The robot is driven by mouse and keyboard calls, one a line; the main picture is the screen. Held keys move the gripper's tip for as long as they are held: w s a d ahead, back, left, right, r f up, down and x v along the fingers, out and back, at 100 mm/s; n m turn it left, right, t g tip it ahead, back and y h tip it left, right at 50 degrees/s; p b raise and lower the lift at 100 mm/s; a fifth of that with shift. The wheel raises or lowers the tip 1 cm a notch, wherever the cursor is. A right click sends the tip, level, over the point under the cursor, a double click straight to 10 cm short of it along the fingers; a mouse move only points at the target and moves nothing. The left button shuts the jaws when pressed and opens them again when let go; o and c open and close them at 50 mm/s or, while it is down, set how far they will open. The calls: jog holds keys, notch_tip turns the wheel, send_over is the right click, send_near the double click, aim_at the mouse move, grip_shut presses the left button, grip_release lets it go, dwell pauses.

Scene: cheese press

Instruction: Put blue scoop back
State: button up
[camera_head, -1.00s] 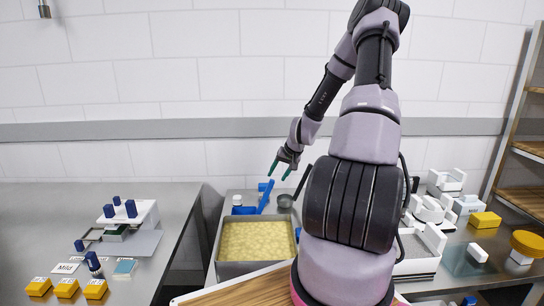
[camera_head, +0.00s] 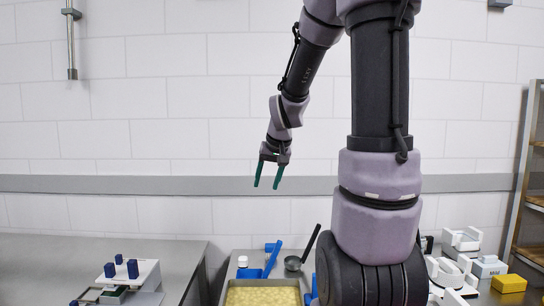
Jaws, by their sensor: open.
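The blue scoop (camera_head: 272,261) stands slanted at the back edge of the vat of pale yellow curd (camera_head: 262,297). Other blue parts show close beside it, and I cannot tell which of them belong to it. My gripper (camera_head: 266,187) points down with its two green fingers apart and nothing between them. In the picture it is well above the scoop, in front of the white tiled wall, and not touching it. The lower part of the vat is cut off by the frame.
A dark metal ladle (camera_head: 294,262) and a small white-capped bottle (camera_head: 242,261) flank the scoop. Another blue piece (camera_head: 311,289) is at the vat's right. A white press with blue knobs (camera_head: 130,276) stands left. My arm hides part of the right counter.

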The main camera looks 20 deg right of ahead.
jog(key=s+a+r, duration=0.3)
jog(key=s+r, duration=0.2)
jog(key=s, duration=0.4)
jog(key=s+a+r+t+y, duration=0.1)
jog(key=s+a+r, duration=0.2)
jog(key=s, duration=0.6)
notch_tip(320, 180, up, 2)
jog(key=shift+r+m+t+y, duration=0.15)
jog(key=shift+m+t+y, duration=0.15)
